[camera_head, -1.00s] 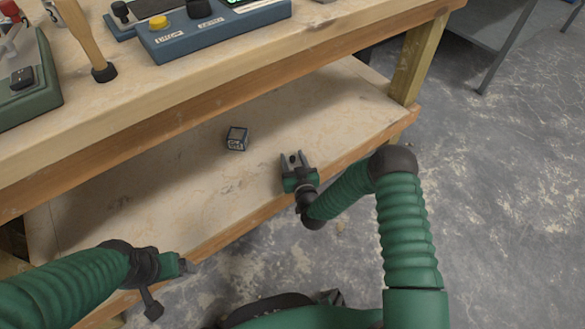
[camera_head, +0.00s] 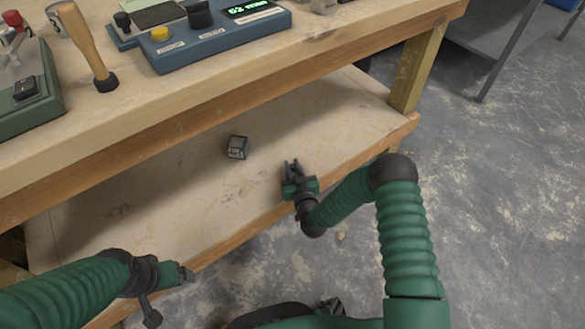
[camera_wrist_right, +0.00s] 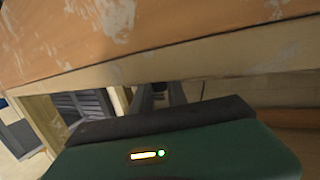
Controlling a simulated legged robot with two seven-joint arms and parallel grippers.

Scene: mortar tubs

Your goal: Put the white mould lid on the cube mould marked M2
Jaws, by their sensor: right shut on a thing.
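A small dark cube mould (camera_head: 237,147) with pale faces sits on the lower shelf; any M2 mark is too small to read. My right gripper (camera_head: 291,166) is right of it and apart from it, low near the shelf's front edge. Its fingers are close together on something small that I cannot make out. In the right wrist view the fingers (camera_wrist_right: 160,96) are mostly hidden behind the gripper's body. I cannot make out the white mould lid in either view. My left gripper (camera_head: 187,273) is at the shelf's front edge, lower left, its jaws unclear.
The lower shelf (camera_head: 150,210) is otherwise bare, beneath the bench top (camera_head: 330,50). A bench leg (camera_head: 425,65) stands at the shelf's right end. On the bench top are a blue console (camera_head: 215,42), a wooden-handled tool (camera_head: 85,45) and a green device (camera_head: 30,95).

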